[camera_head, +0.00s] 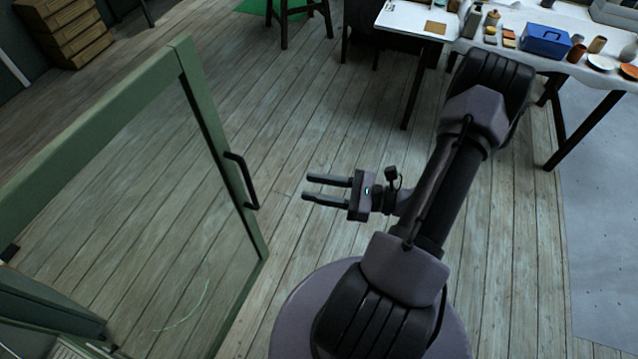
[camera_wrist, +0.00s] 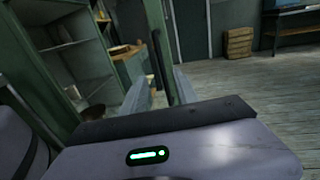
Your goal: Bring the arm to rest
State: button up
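My gripper (camera_head: 327,189) is at the middle of the head view, held above the wooden floor and pointing left. Its two fingers are apart with nothing between them. In the wrist view the two fingers (camera_wrist: 160,90) also stand apart and empty. My arm is bent, with its elbow at the upper right. A green-framed glass door (camera_head: 222,150) stands open to the left of my gripper. Its black handle (camera_head: 243,181) is a short way left of the fingertips, and they are not touching.
A white table (camera_head: 415,20) with a blue box (camera_head: 546,41), bottles and bowls stands at the upper right. A stool (camera_head: 285,15) and a wooden drawer unit (camera_head: 68,30) are at the back. Shelves (camera_wrist: 62,45) show in the wrist view. The floor between door and table is clear.

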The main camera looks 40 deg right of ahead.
jog(key=shift+s+d, duration=0.15)
jog(key=shift+s, duration=0.1)
jog(key=s+a+r+n+g+h+b, duration=0.1)
jog(key=a+r+n+g+h, duration=0.3)
jog(key=a+r+n, duration=0.5)
jog(key=s+a+r+n+g+h+b, duration=0.1)
jog(key=s+a+r+n+g+h, duration=0.2)
jog(key=a+r+n, duration=0.7)
jog(key=a+n+g+h, duration=0.1)
jog(key=a+n+g, duration=0.1)
jog(key=n, duration=0.3)
jog(key=shift+s+a+n+b, duration=0.25)
jog(key=shift+a+n+b, duration=0.05)
jog(key=shift+n+b, duration=0.1)
